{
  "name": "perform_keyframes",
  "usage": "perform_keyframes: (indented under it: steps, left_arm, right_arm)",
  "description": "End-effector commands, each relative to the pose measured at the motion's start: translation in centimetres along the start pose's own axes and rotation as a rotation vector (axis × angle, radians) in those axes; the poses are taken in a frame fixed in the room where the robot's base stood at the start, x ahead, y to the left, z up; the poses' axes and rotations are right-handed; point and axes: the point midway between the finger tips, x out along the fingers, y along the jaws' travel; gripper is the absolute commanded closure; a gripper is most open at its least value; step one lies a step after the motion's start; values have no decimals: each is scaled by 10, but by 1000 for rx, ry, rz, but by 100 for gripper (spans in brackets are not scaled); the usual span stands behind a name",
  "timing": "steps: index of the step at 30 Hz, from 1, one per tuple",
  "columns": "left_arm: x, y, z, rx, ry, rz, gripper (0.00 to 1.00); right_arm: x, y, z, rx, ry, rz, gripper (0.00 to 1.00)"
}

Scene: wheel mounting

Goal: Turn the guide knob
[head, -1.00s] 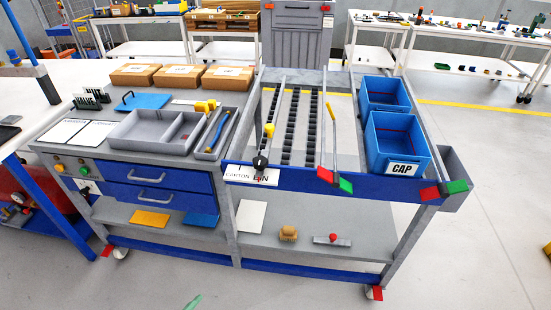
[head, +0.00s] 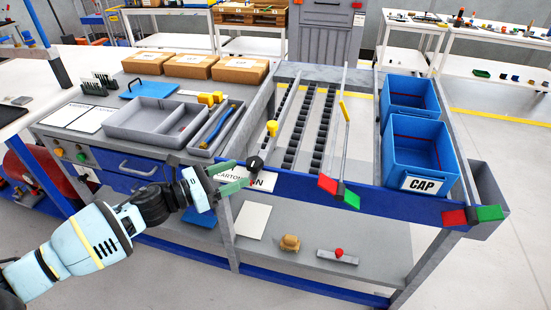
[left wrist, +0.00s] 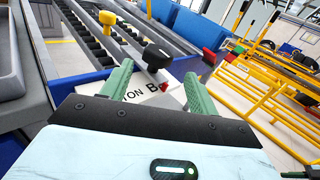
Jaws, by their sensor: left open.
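The black guide knob (head: 255,163) with a white mark sits at the front end of the left guide rail of the roller rack. It also shows in the left wrist view (left wrist: 157,57), just beyond my fingertips and between them. A yellow knob (head: 272,129) stands further back on the same rail. My left gripper (head: 242,176) is open, its green fingers apart and pointing at the black knob from the front left. In the left wrist view the gripper (left wrist: 158,74) has nothing between its fingers. My right gripper is not in view.
A white carton label (head: 262,180) lies just below the knob. Red and green blocks (head: 338,190) sit on the front rail to the right. Blue bins (head: 415,150) stand at the right. A grey divided tray (head: 152,122) is on the bench at left.

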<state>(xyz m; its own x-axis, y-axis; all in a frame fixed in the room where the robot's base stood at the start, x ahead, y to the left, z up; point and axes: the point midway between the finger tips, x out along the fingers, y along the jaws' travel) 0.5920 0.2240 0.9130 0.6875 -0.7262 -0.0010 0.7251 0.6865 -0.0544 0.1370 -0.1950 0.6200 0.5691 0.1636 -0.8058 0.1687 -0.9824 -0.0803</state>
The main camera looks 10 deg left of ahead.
Motion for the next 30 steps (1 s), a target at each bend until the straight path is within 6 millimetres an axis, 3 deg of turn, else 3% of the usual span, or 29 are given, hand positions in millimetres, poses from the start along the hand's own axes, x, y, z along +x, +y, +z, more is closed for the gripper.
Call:
perform_keyframes:
  steps: [11,24,30]
  left_arm:
    - [4,5,6,58,1,-7,40]
    - [62,4,7,55,-1,-7,40]
    - [76,4,6,55,1,-7,40]
  right_arm:
    - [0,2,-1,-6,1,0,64]
    - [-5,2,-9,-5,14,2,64]
    - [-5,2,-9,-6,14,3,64]
